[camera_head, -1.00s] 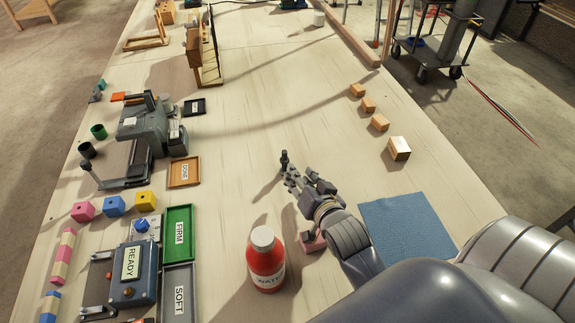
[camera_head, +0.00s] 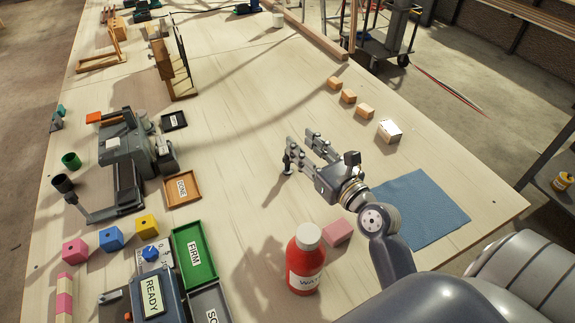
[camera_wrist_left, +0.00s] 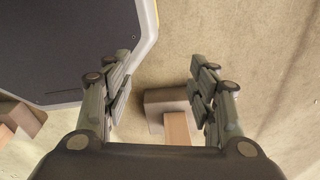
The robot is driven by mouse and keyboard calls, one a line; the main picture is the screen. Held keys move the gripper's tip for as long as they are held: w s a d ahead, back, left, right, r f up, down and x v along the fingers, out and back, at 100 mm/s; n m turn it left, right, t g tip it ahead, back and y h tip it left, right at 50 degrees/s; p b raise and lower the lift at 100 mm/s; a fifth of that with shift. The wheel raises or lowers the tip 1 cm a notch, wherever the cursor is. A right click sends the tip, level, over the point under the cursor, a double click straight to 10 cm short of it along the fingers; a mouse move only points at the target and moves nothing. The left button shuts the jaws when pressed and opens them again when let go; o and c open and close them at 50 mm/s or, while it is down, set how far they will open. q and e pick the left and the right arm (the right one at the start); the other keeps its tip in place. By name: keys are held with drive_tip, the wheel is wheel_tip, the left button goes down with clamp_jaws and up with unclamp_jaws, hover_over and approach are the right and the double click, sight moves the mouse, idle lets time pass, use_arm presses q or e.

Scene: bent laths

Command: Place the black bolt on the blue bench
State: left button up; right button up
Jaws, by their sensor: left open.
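A black bolt (camera_head: 287,158) appears to stand upright on the pale table, at the tip of the nearer finger of my right gripper (camera_head: 303,148). That gripper has its fingers spread apart, and I see nothing clearly between them. Whether finger and bolt touch I cannot tell. A flat blue mat (camera_head: 425,208) lies to the right of this gripper, partly behind my arm. I see no other thing that is clearly a blue bench. My left gripper (camera_wrist_left: 160,98) shows only in the left wrist view, open and empty above the floor and brown boxes (camera_wrist_left: 168,103).
A red bottle (camera_head: 306,265) and a pink block (camera_head: 337,231) stand near my right arm. Several wooden blocks (camera_head: 389,131) line the right side. Grey devices, a green tray (camera_head: 207,270) and an orange-rimmed tray (camera_head: 168,199) fill the left. The table's middle is clear.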

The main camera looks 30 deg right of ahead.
drive_tip(key=b, duration=0.3)
approach(287, 162)
drive_tip(key=w+r, duration=0.1)
drive_tip(key=w, duration=0.1)
drive_tip(key=w+r, duration=0.1)
drive_tip(key=shift+w+d+r, duration=0.25)
drive_tip(key=shift+w+r, duration=0.05)
drive_tip(key=shift+w+p, duration=0.35)
drive_tip(key=shift+w, duration=0.3)
drive_tip(key=shift+w+a, duration=0.15)
drive_tip(key=shift+w, duration=0.3)
drive_tip(key=w+p, duration=0.1)
drive_tip(key=w, duration=0.3)
drive_tip(key=shift+w+a, duration=0.15)
drive_tip(key=shift+w, duration=0.2)
drive_tip(key=shift+w+a, duration=0.1)
drive_tip(key=shift+w, duration=0.3)
use_arm(q)
drive_tip(key=shift+s+d+f, duration=0.15)
drive_tip(key=shift+d+f, duration=0.1)
drive_tip(key=shift+f, duration=0.2)
drive_tip(key=shift+s+d+f, duration=0.1)
drive_tip(key=shift+d+f, duration=0.1)
drive_tip(key=shift+f, duration=0.2)
use_arm(e)
drive_tip(key=shift+s, duration=0.1)
clamp_jaws()
